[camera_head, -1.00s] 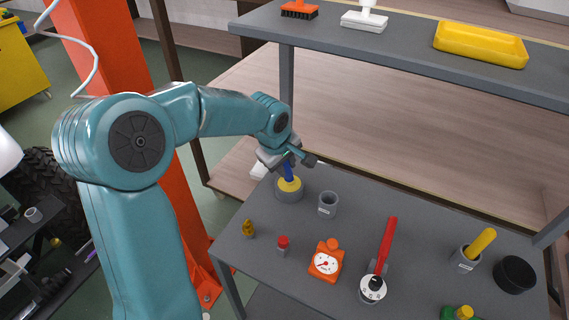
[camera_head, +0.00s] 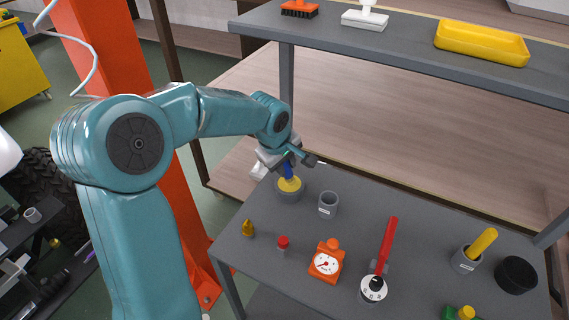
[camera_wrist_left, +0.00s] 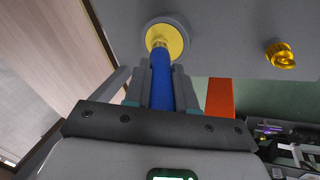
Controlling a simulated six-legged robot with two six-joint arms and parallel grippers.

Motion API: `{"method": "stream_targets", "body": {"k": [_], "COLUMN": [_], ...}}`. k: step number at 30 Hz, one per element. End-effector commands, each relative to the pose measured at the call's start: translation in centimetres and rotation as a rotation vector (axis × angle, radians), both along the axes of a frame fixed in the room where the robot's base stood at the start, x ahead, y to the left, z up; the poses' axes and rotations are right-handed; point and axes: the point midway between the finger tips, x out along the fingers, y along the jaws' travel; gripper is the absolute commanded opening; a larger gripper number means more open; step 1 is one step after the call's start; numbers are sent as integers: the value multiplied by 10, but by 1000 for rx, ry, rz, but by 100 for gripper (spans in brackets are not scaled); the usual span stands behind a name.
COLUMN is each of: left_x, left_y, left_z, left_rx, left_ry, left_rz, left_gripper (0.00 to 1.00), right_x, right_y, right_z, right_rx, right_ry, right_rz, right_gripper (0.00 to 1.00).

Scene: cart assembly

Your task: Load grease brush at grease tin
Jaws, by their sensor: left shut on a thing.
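My left gripper (camera_head: 290,162) is above the back left corner of the grey table. It is shut on the blue handle of the grease brush (camera_head: 288,171). The brush also shows in the left wrist view (camera_wrist_left: 160,75), between the fingers. The grease tin (camera_head: 289,194) is a round grey tin with yellow grease at its top. In the left wrist view the tin (camera_wrist_left: 181,25) lies at the far end of the brush. The brush's lower end meets the yellow grease; how deep it sits I cannot tell. My right gripper is not in view.
An empty-looking grey cup (camera_head: 328,204) stands right of the tin. A brass fitting (camera_head: 248,228), a red-capped item (camera_head: 283,243) and an orange gauge (camera_head: 327,261) stand nearer the front. A grey shelf (camera_head: 400,55) overhangs the back.

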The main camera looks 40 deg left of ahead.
Motion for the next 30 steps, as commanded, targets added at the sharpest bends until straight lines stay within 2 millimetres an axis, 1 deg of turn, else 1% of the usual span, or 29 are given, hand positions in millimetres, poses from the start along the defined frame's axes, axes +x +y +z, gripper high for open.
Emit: {"method": "stream_targets", "body": {"k": [6,10,30], "left_x": [-1,-1,0], "left_y": [-1,-1,0], "left_z": [-2,3,64], "left_rx": [-3,-2,0], "left_ry": [5,4,0], "left_rz": [0,0,1], "left_gripper": [0,0,0], "right_x": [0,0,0], "right_y": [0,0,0], "right_z": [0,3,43], "right_rx": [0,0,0], "right_ry": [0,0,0], "right_rz": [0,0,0], "right_gripper": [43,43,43]}}
